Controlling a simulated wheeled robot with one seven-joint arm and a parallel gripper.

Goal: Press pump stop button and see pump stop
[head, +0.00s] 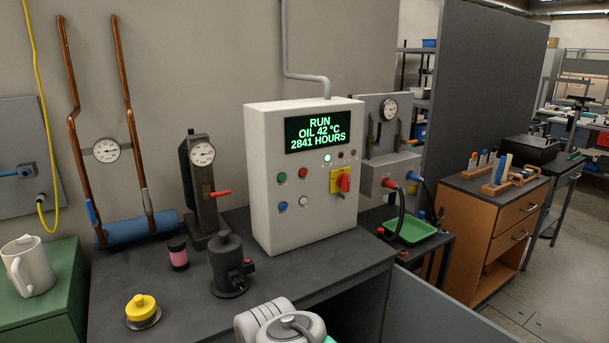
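A pale grey control box (262,135) stands upright on the dark bench. Its dark display (318,132) reads "RUN, OIL 42 °C, 2841 HOURS" in green. Below it a green lamp (327,157) is lit, beside two dark lamps. The front has a green button (282,177), a red button (303,173), a blue button (283,206) and a white button (303,201). A red rotary switch on a yellow plate (341,181) is at their right. I see no readable labels. Part of my arm shows at the bottom edge; my gripper is not in view.
On the bench (190,308) stand a dark pump-like cylinder (230,265), a pink-banded jar (178,254), a yellow-capped item (141,310) and a gauge unit with a red lever (203,190). A green tray (411,230) is at the right.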

